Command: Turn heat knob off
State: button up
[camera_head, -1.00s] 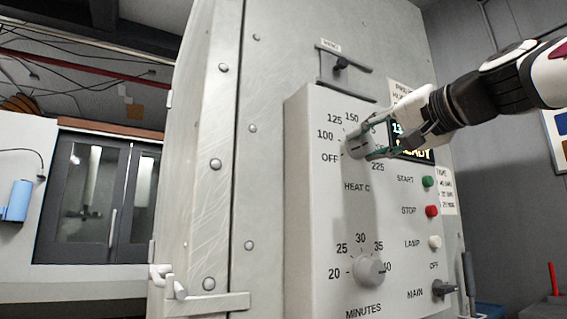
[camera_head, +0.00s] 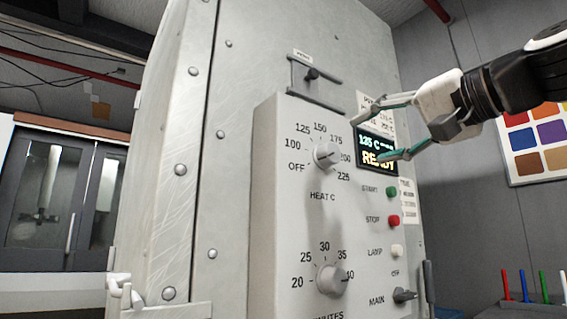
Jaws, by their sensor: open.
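The heat knob (camera_head: 326,155) is a round grey dial on the control panel (camera_head: 275,215), ringed by OFF, 100, 125, 150, 175, 200 and 225. I cannot clearly tell which mark it points to. The display (camera_head: 376,151) reads about 125 C and READY. My gripper (camera_head: 374,132) is open and empty, to the right of the heat knob. Its two green-grey fingers are spread apart in front of the display and the label sheet. Neither finger appears to touch the knob.
Below the heat knob is the minutes knob (camera_head: 332,281). At the right are a green START button (camera_head: 391,191), a red STOP button (camera_head: 393,221), a LAMP button (camera_head: 397,250) and the MAIN switch (camera_head: 403,295). A vent slider (camera_head: 313,76) sits above the panel.

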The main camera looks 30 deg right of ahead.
jog(key=shift+s, duration=1.2)
